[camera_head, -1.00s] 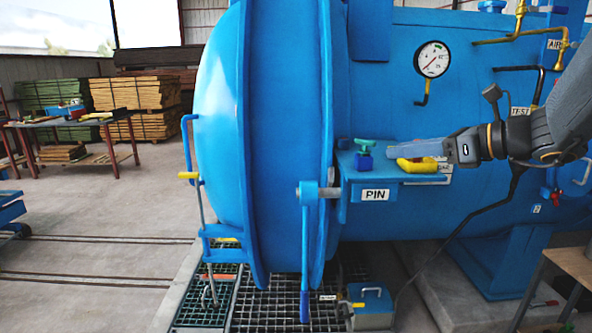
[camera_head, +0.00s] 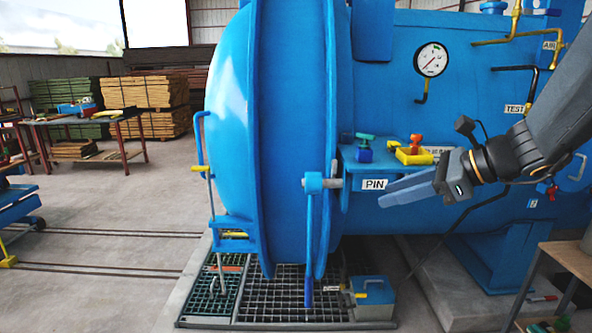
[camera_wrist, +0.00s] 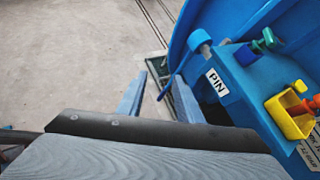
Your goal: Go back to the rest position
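My gripper (camera_head: 382,194) hangs in front of the blue vessel, just below and right of the PIN label (camera_head: 375,184), pointing left. In the wrist view its two blue-grey fingers (camera_wrist: 155,90) are apart, with nothing between them. The arm reaches in from the upper right. A yellow holder (camera_head: 414,156) with an orange-red knobbed piece (camera_head: 416,140) sits on the blue shelf above the gripper. The holder also shows at the right in the wrist view (camera_wrist: 288,118), apart from the fingers. A green-handled blue valve (camera_head: 364,150) stands left of it.
The large blue vessel (camera_head: 285,130) with its round door fills the middle. A pressure gauge (camera_head: 431,59) and pipes are on its side. A grey-blue box (camera_head: 373,298) stands on the floor grating. A wooden table (camera_head: 570,258) is at lower right. The floor at left is open.

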